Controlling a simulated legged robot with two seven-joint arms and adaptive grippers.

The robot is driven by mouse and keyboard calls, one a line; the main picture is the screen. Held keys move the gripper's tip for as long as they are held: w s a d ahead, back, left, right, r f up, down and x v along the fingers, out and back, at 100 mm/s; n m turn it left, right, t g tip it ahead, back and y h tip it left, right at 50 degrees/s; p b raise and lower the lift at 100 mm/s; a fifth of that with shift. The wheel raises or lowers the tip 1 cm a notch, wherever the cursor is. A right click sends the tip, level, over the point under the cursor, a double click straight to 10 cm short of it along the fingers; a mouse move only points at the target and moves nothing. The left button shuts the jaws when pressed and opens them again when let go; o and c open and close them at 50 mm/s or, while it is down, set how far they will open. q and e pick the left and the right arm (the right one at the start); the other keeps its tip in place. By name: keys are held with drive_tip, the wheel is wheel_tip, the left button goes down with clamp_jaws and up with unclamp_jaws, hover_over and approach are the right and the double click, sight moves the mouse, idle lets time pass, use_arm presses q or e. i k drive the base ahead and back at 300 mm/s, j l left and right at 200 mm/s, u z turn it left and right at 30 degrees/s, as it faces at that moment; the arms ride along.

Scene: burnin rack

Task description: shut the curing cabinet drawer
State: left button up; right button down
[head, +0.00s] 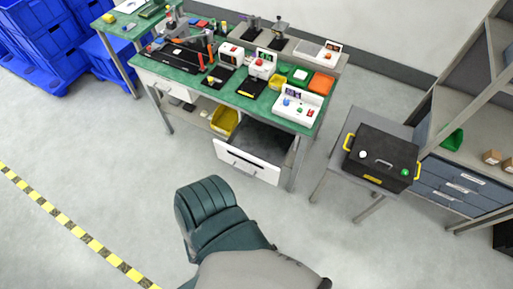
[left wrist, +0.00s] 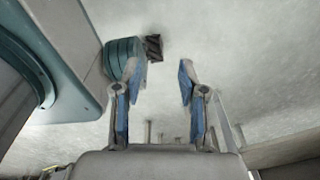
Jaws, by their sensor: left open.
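A drawer with a white front (head: 248,162) stands pulled out under the right end of the green-topped workbench (head: 215,78). Its dark inside shows, and a handle is on its front. I cannot tell for certain that this is the curing cabinet drawer. My left gripper (left wrist: 158,75) shows in the left wrist view, with its two blue-padded fingers apart and bare floor beyond them. It is empty and touches nothing that I can see. The left gripper does not show in the head view, and my right gripper shows in neither view.
A black box with yellow handles (head: 382,158) sits on a small grey table to the right. Blue-grey drawers (head: 455,187) look closed under the shelf rack. Yellow-black floor tape (head: 75,228) runs at left. Open floor lies in front of the bench.

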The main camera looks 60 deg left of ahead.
sight(260, 149)
drive_tip(key=u, duration=2.1)
drive_tip(key=z, duration=0.5)
